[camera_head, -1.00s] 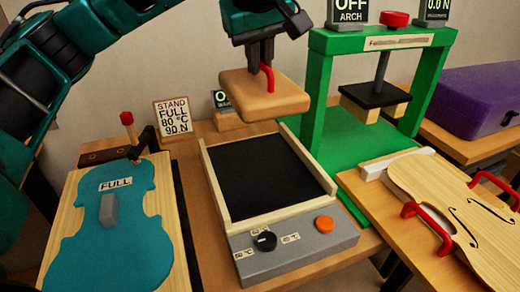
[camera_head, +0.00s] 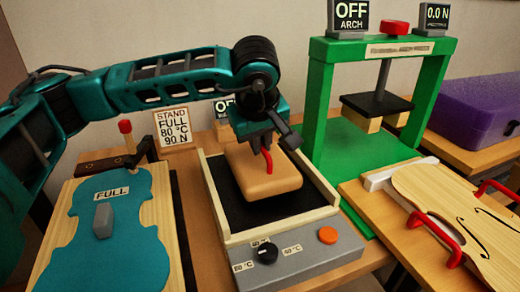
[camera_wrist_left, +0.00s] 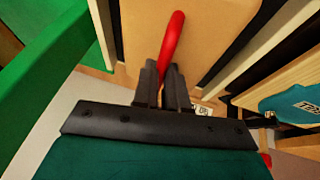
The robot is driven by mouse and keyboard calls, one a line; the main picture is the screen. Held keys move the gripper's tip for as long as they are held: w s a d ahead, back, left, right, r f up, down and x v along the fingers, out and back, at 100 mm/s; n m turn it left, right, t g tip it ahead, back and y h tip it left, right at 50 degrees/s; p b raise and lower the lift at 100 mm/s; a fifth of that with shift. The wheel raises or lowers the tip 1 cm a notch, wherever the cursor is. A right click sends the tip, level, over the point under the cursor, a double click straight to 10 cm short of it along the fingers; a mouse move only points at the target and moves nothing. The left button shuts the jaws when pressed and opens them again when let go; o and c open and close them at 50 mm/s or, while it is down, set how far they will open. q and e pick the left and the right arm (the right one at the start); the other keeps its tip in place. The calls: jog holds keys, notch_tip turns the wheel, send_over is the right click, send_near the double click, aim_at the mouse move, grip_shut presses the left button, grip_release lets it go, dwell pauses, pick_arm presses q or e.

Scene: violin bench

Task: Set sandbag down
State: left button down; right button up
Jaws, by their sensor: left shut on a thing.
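The sandbag (camera_head: 264,180) is a tan, cushion-like block with a red handle (camera_head: 267,160) on top. It is at the black bed of the heater tray (camera_head: 232,218); I cannot tell whether it touches the bed. My left gripper (camera_head: 264,148) is above it, its fingers shut on the red handle. In the left wrist view the gripper (camera_wrist_left: 164,72) grips the red handle (camera_wrist_left: 172,45), with the tan sandbag (camera_wrist_left: 205,30) beyond. My right gripper is not in view.
A green press (camera_head: 318,110) stands right of the tray. A teal violin-shaped form (camera_head: 130,225) lies at left. A violin plate with red handles (camera_head: 475,205) lies at right. The tray's front panel has a dark knob (camera_head: 265,253) and an orange button (camera_head: 328,235).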

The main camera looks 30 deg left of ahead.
pick_arm(q)
jog(key=shift+f, duration=0.7)
jog(key=c, duration=1.6)
grip_release()
jog(key=shift+f, duration=0.25)
jog(key=shift+c, duration=0.2)
jog(key=o, duration=0.5)
jog(key=shift+r, duration=0.1)
